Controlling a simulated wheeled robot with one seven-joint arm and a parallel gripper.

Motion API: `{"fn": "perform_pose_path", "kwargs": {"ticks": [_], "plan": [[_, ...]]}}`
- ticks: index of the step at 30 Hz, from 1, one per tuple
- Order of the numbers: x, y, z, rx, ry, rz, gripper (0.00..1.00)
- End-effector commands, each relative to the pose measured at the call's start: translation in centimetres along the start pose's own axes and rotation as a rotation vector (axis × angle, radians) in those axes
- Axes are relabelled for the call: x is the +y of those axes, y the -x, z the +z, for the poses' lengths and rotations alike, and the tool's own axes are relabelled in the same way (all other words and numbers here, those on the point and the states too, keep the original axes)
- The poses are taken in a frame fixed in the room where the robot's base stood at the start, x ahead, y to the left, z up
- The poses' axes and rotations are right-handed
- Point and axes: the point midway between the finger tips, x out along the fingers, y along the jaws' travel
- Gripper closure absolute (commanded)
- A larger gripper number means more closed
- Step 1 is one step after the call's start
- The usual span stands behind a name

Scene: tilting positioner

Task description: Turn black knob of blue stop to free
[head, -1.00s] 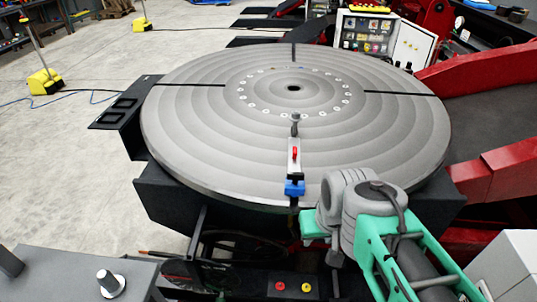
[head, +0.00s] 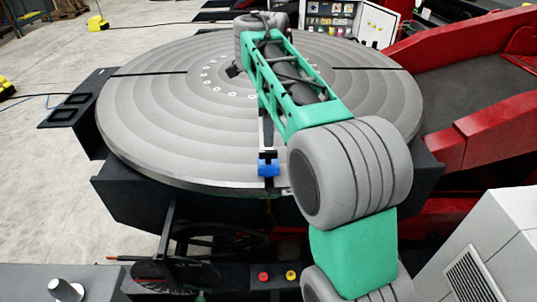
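The blue stop (head: 268,169) sits at the near rim of the round grey turntable (head: 190,160), at the end of a radial slot. Small black parts show just above and below its blue body; I cannot tell which of them is the knob or how it is turned. My green and grey arm reaches over the turntable and passes close to the right of the stop in the picture. A small dark part of my gripper (head: 234,70) shows at the arm's far end, beyond the stop, near the ring of holes. Its fingers are not clear.
A red frame (head: 460,145) stands right of the turntable. A red button (head: 263,277) and a yellow button (head: 291,275) sit below the near rim. An open case (head: 350,22) stands behind. The turntable's left side is clear.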

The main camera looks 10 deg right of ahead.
Motion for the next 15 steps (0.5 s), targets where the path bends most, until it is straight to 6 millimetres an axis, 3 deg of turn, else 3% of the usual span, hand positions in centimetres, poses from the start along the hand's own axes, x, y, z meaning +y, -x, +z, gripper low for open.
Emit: {"fn": "perform_pose_path", "kwargs": {"ticks": [1, 6, 10, 15], "plan": [[0.0, -1.9, 0.0, 0.000, 0.000, 0.000, 0.64], [0.0, -5.0, -0.1, 0.000, 0.001, -0.001, 0.64], [0.0, -6.0, -0.1, 0.001, 0.002, -0.002, 0.64], [0.0, -5.8, -0.1, 0.001, 0.003, -0.002, 0.64]]}}
